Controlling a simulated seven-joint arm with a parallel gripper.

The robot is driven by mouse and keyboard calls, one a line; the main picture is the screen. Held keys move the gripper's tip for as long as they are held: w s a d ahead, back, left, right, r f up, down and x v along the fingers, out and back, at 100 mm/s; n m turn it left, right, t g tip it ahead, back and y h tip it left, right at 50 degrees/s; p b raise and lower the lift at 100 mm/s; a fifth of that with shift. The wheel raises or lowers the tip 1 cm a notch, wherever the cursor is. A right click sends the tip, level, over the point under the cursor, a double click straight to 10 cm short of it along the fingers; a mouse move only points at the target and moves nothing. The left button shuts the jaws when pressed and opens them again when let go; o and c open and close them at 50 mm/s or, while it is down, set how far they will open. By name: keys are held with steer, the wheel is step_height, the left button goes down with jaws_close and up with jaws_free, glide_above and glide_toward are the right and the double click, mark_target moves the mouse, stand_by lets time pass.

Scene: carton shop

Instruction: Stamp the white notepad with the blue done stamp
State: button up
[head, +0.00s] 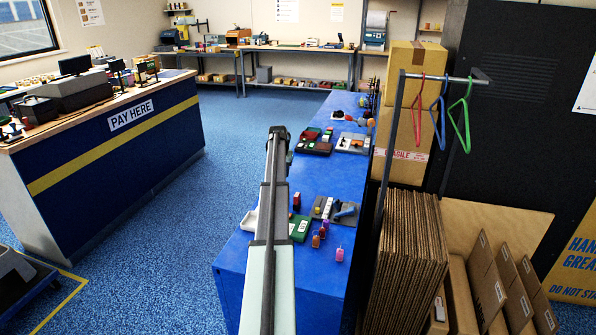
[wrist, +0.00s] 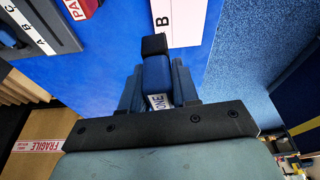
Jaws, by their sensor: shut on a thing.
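My gripper (wrist: 157,88) is shut on the blue done stamp (wrist: 156,72) in the wrist view. The stamp has a blue body, a black end pointing away from the jaws, and a white label partly covered, reading "…ONE". A white flat item marked "B" (wrist: 190,28), apparently the white notepad, lies on the blue table just beyond and right of the stamp's black end. I cannot tell whether they touch. In the head view a white item (head: 249,221) shows at the table's left edge, partly hidden by my arm. My gripper is hidden there.
The blue table (head: 232,275) holds a grey tray (wrist: 42,40) labelled A, B, C, at the wrist view's upper left, near a red stamp (wrist: 80,8). Green, red and pink small items stand right of my arm. Cardboard sheets (head: 405,265) and a hanger rail flank the table's right.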

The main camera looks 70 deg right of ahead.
steer(key=w+a+f+m+g+y, duration=0.1)
steer(key=w+a+m, duration=0.4)
steer(key=a+m, duration=0.5)
steer(key=shift+f+g, duration=0.4)
steer(key=shift+g, duration=0.3)
steer(key=shift+f, duration=0.1)
steer(key=shift+f, duration=2.8)
steer(key=shift+f, duration=0.55)
steer(key=shift+r, duration=0.1)
step_height(320, 180, up, 7)
stand_by(0.5)
